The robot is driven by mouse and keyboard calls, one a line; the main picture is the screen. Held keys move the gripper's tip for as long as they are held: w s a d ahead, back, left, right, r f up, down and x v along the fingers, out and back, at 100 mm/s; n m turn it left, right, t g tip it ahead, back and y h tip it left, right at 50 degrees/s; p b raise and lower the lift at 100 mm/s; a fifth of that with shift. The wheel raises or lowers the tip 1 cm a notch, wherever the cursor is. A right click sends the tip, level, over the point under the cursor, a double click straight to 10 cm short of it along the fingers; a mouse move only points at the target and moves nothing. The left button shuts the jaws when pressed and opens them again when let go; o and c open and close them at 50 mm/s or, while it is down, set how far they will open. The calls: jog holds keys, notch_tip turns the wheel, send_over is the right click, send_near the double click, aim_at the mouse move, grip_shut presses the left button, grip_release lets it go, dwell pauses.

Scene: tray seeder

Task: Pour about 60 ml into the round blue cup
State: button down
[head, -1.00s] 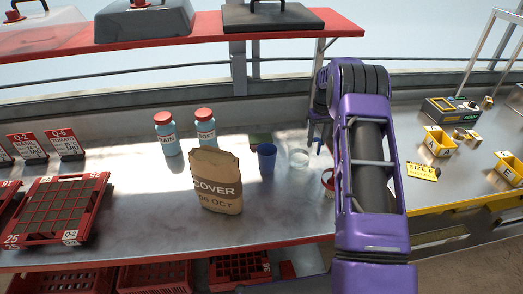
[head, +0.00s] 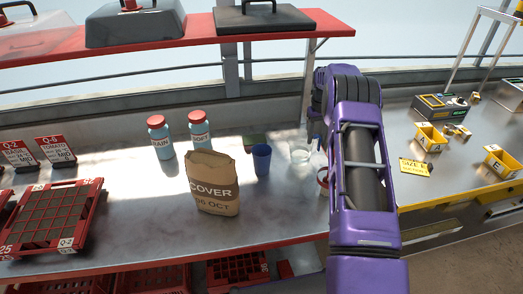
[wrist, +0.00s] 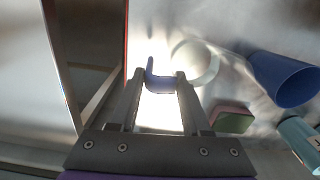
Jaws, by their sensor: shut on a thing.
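The round blue cup (head: 262,161) stands upright on the bench, right of the paper bag. It also shows in the wrist view (wrist: 290,84), to the right of my gripper. A clear round vessel (head: 300,157) stands just right of the cup; its pale rim (wrist: 212,65) shows beside my fingertips. My gripper (wrist: 163,80) is shut on a blue handle-like piece (wrist: 152,72). The piece seems to belong to the clear vessel, but I cannot tell for certain. I cannot tell the liquid level. In the head view my arm hides most of the gripper.
The paper COVER bag (head: 213,183) stands left of the cup. Blue bottles with red caps (head: 200,130) stand behind it. A green and pink block (wrist: 232,119) lies near the cup. A red-edged thing (head: 322,180) is partly behind my arm. A red shelf (head: 180,43) hangs above.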

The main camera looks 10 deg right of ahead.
jog(key=shift+s+a+r+t+h+b, duration=0.15)
jog(key=shift+a+r+h+b, duration=0.6)
jog(key=shift+a+r+h, duration=0.95)
jog(key=shift+s+a+r+t+h+b, duration=0.1)
jog(key=shift+a+r+h+b, duration=0.6)
jog(key=shift+a+r+h, duration=0.95)
jog(key=shift+s+a+r+t+h+b, duration=0.15)
jog(key=shift+a+r+h+b, duration=0.85)
jog(key=shift+a+h, duration=1.15)
jog(key=shift+a+r+h, duration=0.15)
jog(key=shift+r+h, duration=0.15)
jog(key=shift+r, duration=0.15)
jog(key=shift+a, duration=0.35)
jog(key=shift+a+r+h+b, duration=0.3)
jog(key=shift+a+h, duration=0.25)
jog(key=shift+h, duration=0.15)
jog(key=shift+d+r, duration=0.1)
